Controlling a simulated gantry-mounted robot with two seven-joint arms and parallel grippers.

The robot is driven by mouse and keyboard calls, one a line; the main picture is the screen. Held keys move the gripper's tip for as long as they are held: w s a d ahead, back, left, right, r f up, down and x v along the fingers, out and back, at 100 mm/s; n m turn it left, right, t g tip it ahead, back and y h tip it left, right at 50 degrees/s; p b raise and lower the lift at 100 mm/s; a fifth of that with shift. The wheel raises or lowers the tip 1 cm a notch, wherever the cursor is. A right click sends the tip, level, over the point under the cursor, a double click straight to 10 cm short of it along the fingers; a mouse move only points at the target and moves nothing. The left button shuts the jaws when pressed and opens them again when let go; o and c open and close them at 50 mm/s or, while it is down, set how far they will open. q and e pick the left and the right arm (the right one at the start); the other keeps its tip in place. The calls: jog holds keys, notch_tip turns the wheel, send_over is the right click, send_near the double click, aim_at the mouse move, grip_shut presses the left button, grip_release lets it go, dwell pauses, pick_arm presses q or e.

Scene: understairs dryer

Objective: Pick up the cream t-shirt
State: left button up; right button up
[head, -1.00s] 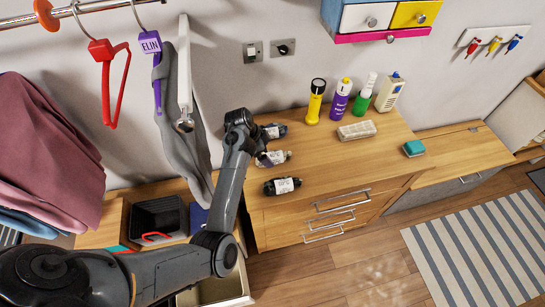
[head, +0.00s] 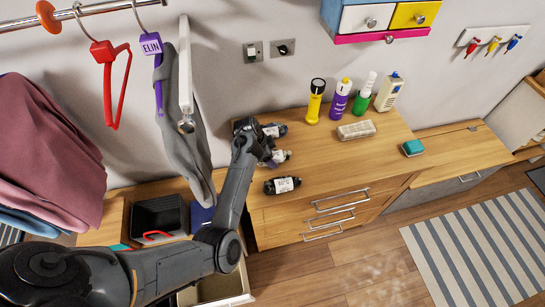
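I cannot make out a cream t-shirt in the head view. My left arm comes in from the left, and its gripper (head: 267,157) is over the left end of the wooden dresser, beside small dark labelled bottles. Its fingers are too small and dark to read as open or shut. It partly covers the middle bottle (head: 280,158). Another bottle (head: 274,130) lies behind it, and one (head: 283,185) lies in front. My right gripper is not in view.
A mauve garment (head: 45,155) hangs at left. Hangers and a grey garment (head: 182,130) hang from the rail. A yellow torch (head: 315,102), upright bottles and a pale brush-like block (head: 356,130) are on the dresser (head: 340,165). A striped rug (head: 475,250) lies on the floor.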

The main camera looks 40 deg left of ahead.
pick_arm(q)
jog(key=shift+c, duration=0.6)
